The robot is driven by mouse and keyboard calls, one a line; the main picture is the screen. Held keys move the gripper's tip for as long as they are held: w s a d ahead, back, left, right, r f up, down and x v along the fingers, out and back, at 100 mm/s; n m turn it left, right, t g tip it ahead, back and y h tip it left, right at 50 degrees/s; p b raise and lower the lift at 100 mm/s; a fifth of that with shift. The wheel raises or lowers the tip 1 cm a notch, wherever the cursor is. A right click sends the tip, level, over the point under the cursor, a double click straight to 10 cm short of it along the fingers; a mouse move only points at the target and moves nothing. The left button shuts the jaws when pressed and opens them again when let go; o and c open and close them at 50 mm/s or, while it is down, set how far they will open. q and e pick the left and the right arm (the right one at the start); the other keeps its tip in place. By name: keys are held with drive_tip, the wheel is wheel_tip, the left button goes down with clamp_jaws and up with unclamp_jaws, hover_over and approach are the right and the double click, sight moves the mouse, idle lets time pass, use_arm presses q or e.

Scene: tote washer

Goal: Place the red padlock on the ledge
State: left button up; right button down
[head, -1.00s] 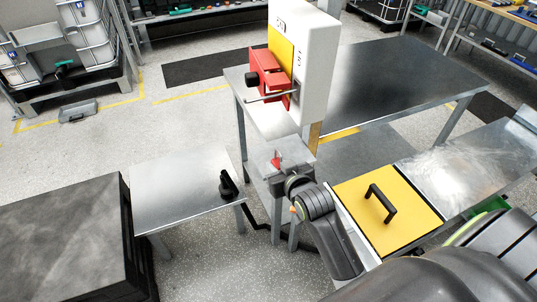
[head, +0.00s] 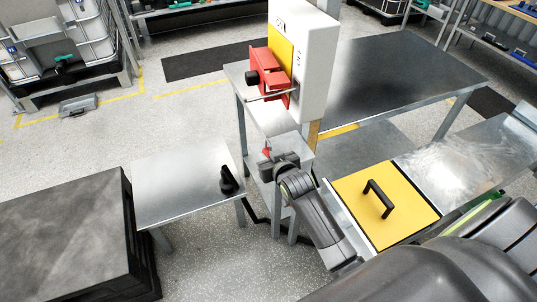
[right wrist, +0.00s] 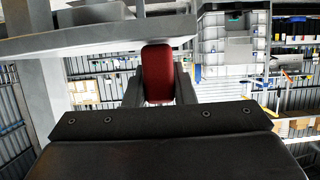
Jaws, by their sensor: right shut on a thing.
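The red padlock (head: 266,151) is held in my right gripper (head: 267,157), at the left part of the small grey metal ledge (head: 291,143) below the white and yellow switch box. In the right wrist view the padlock's dark red body (right wrist: 158,74) is upright between the two fingers, which are shut on it. A grey slab edge (right wrist: 100,40) is just above and behind it there. I cannot tell whether the padlock touches the ledge, as my gripper and wrist hide much of it. My left gripper is not in view.
The switch box (head: 313,60) has a red latch piece (head: 270,70) with a rod sticking out above the ledge. A steel table (head: 400,85) stands behind. A low table (head: 185,185) with a black object (head: 229,180) is at left. A yellow lid (head: 365,220) with a black handle lies at right.

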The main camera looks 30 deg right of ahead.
drive_tip(key=c, duration=1.7)
unclamp_jaws()
drive_tip(key=shift+f, duration=0.15)
drive_tip(key=o, duration=0.5)
drive_tip(key=shift+r, duration=0.25)
drive_tip(key=b+v, duration=0.1)
drive_tip(key=v, duration=1.1)
drive_tip(key=shift+f, duration=0.2)
